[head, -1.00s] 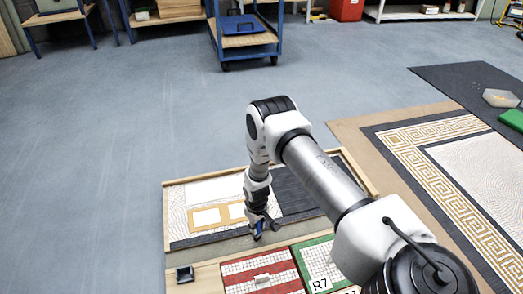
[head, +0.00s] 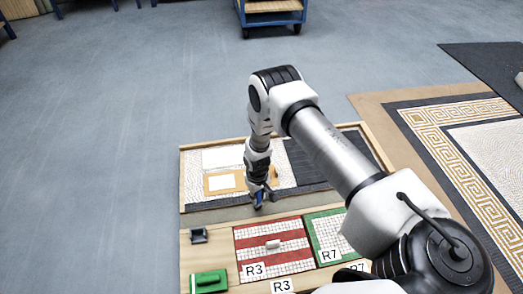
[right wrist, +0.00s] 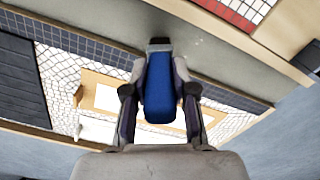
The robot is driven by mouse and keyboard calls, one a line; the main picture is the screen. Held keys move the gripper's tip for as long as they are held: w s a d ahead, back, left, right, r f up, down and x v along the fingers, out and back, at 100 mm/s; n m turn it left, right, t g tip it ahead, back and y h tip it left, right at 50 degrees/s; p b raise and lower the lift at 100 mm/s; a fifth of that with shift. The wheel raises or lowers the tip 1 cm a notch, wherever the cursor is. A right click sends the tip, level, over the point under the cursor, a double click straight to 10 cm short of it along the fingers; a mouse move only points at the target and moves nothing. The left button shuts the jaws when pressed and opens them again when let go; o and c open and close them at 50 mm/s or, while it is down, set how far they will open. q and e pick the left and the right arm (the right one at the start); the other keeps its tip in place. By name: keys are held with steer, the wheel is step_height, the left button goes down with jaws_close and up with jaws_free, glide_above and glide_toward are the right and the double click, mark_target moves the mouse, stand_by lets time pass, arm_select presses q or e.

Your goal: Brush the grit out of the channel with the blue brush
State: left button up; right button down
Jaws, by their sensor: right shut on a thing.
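My right gripper (head: 260,198) is shut on the blue brush (right wrist: 160,88), which points down at the channel. The channel is a plain grey-brown strip (head: 218,215) between the mosaic panel (head: 190,180) and the wooden board with the red and green panels. In the right wrist view the channel (right wrist: 215,52) runs as a diagonal band past the brush's dark tip. The tip is over or on the channel; I cannot tell whether it touches. My left gripper is not in view.
A red-and-white panel (head: 257,238) and a green-edged panel (head: 323,222) lie on the near board. A small dark holder (head: 198,236) and a green block (head: 209,281) are at its left. A patterned mosaic (head: 455,125) lies at right. Left floor is clear.

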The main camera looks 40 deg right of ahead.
steer(key=shift+w+a, duration=0.4)
steer(key=shift+a, duration=0.45)
steer(key=shift+w+a, duration=0.4)
steer(key=shift+a, duration=0.4)
steer(key=shift+w+a+f+b, duration=0.1)
steer(key=shift+w+a+b, duration=0.3)
steer(key=shift+a, duration=0.5)
steer(key=shift+w+a+b, duration=0.4)
steer(key=shift+a, duration=0.45)
step_height(320, 180, up, 5)
steer(key=p, duration=0.4)
